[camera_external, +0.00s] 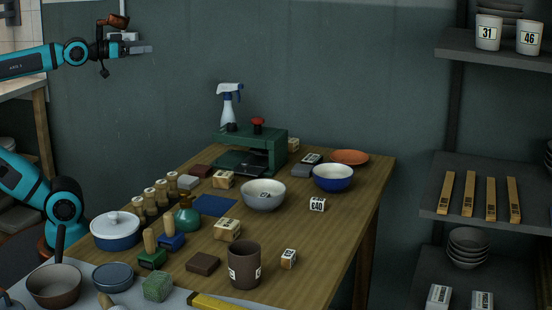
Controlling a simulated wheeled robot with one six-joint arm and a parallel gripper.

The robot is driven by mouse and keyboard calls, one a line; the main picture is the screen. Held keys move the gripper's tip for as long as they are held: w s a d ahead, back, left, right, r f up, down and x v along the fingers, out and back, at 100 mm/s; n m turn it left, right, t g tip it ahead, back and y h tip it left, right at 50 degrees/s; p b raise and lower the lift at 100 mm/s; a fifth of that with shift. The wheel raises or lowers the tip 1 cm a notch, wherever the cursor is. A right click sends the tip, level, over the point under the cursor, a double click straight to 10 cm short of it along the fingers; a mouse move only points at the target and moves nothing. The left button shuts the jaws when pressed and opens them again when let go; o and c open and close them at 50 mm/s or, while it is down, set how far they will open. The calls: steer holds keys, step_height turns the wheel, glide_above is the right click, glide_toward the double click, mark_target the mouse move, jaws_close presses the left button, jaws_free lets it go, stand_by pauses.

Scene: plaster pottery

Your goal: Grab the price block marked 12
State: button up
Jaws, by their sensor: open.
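My gripper (145,49) is at the upper left, high above the table and pointing right. It is open and holds nothing visible. A small pale block (288,259) stands near the table's front right, right of a brown mug; its dark marking is too small to read surely. Another small white block (317,204) stands further back, below the blue bowl, and seems to read 40. I cannot tell for certain which block is marked 12. Both blocks are far from my gripper.
The wooden table (335,240) is crowded at left. A brown mug (244,265), a grey bowl (263,194), a blue bowl (333,177) and a green press (255,147) stand on it. The right side of the table is mostly clear. Shelves (485,205) stand at the right.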

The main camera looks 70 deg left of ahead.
steer(key=shift+c, duration=0.2)
steer(key=c, duration=0.8)
steer(key=shift+w, duration=0.1)
